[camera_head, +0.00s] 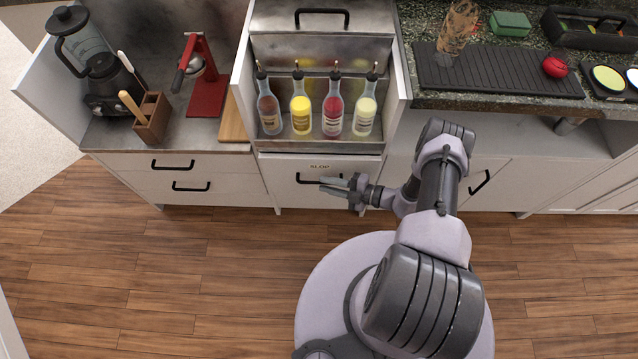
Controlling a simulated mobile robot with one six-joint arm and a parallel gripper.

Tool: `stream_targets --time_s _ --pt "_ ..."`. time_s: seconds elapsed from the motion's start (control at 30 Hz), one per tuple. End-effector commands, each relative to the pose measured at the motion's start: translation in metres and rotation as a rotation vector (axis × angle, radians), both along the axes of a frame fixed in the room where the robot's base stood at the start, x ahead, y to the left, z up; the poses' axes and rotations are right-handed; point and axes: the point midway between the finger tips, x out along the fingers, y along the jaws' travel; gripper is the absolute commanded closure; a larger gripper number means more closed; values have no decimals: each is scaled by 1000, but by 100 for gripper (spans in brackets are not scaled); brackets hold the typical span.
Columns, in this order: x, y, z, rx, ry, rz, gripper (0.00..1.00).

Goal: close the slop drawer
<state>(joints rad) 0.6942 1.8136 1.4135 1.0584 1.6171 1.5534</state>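The slop drawer (285,186) is a white front labelled "SLOP" below the bottle well, in the middle of the counter. Its top edge looks close to the cabinet face; from above I cannot tell how far it stands out, if at all. Its black bar handle (304,179) is partly hidden behind my gripper (324,185). My gripper reaches in from the right and points left, with its fingertips in front of the handle. I cannot tell whether it touches the handle or how far the fingers are apart.
Several bottles (301,104) stand in the metal well above the drawer. A blender (90,60), a wooden utensil holder (151,118) and a red press (205,90) stand on the left counter. A black mat (490,75) lies on the right counter. The wooden floor (150,270) in front is clear.

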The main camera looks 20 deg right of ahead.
Motion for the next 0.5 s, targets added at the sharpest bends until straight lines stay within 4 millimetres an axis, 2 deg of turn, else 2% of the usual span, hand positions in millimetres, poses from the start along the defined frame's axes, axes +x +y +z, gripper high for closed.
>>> stream_targets --time_s 0.2,0.5 --pt "16 22 -7 -1 0 3 80" --pt "20 26 -7 -1 0 -1 80"
